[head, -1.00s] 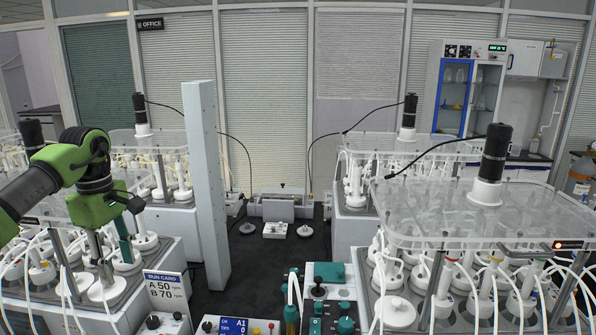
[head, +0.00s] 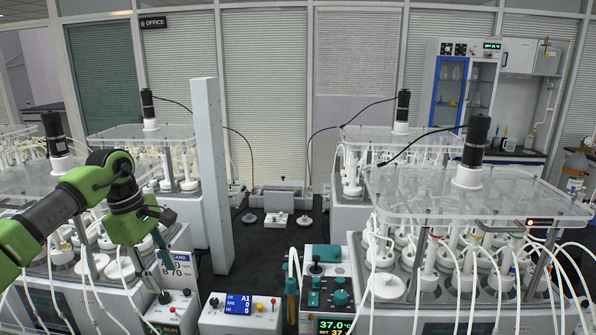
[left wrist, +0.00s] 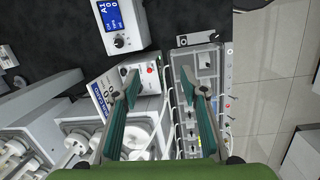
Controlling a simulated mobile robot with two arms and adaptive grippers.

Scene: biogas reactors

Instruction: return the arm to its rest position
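My left arm, green and dark grey, comes in from the left in the head view. Its gripper (head: 160,272) points down in front of the run card (head: 182,264) and above a small white control box (head: 175,308). In the left wrist view the two teal fingers stand wide apart, and the gripper (left wrist: 161,84) is open with nothing between them. My right gripper is not in view.
The left reactor with white vessels and tubes is close beside the arm. A box with a blue screen (head: 240,312) and a control panel (head: 332,290) stand to the right. A tall grey post (head: 213,180) rises behind.

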